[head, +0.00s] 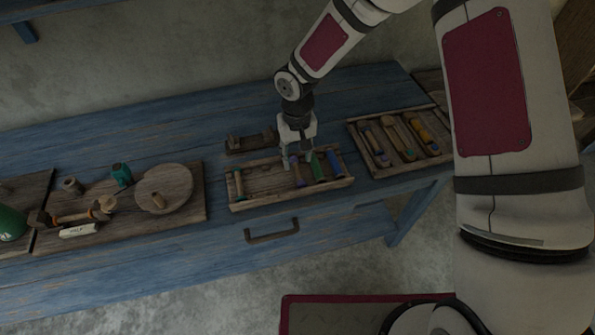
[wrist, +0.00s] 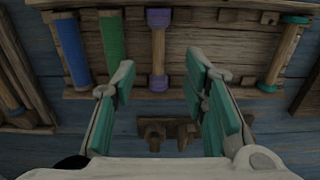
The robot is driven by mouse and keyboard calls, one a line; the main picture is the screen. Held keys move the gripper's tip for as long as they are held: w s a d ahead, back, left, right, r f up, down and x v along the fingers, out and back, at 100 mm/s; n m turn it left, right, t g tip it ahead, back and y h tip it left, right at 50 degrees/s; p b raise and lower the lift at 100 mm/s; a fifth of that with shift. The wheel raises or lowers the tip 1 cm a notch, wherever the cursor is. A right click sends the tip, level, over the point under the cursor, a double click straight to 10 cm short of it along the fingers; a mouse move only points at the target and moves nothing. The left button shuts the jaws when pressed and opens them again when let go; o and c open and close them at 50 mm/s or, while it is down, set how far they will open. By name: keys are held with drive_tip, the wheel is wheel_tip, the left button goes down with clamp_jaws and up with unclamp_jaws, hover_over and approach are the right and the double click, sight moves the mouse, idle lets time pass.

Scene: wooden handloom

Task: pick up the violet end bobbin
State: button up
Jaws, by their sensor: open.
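The violet end bobbin (wrist: 158,50) has a bare wooden shaft and violet ends. It lies in a shallow wooden tray (head: 270,200) on the blue bench and shows as a small violet shape in the head view (head: 298,173). My gripper (wrist: 164,78) is open and empty, pointing down at the tray. In the wrist view its two fingers are on either side of the bobbin's near end, with the bobbin closer to the left finger. I cannot tell how high the fingertips are above it.
A green bobbin (wrist: 112,45) and a blue bobbin (wrist: 73,50) lie beside it in the tray. A teal-ended bobbin (wrist: 284,55) lies at the tray's other end, with bare tray floor between. Another tray (head: 362,152) with several bobbins is at right. A dark wooden rack (head: 250,143) sits behind.

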sight(298, 170)
drive_tip(key=shift+w+f+p, duration=0.1)
drive_tip(key=shift+f+p, duration=0.4)
drive_tip(key=shift+f, duration=2.6)
drive_tip(key=shift+d, duration=0.1)
drive_tip(key=c, duration=0.9)
